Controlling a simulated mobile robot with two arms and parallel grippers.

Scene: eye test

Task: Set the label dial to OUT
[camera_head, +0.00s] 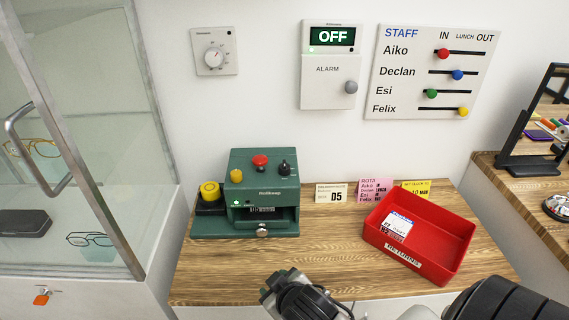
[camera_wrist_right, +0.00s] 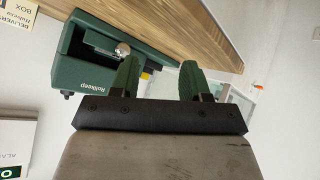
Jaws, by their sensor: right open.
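A green machine (camera_head: 262,185) marked "Rollkeep" stands on the wooden counter. Its top carries a yellow knob (camera_head: 236,175), a red button (camera_head: 260,160) and a black knob (camera_head: 284,169). Which of these is the label dial, and its setting, I cannot read. A small label window (camera_head: 262,210) shows in the front recess, above a silver knob (camera_head: 262,230). The machine also shows, turned over, in the right wrist view (camera_wrist_right: 85,62). My right gripper (camera_wrist_right: 159,62) is open and empty, its green fingers apart near the machine. My left gripper is not in view.
A red tray (camera_head: 376,239) with a label card inside stands to the right. Cards (camera_head: 331,194) stand behind it. A yellow-topped button (camera_head: 210,190) is left of the machine. A wall dial (camera_head: 214,57), an alarm box (camera_head: 325,92) and a staff board (camera_head: 400,108) hang above. A glass case (camera_head: 90,130) stands left.

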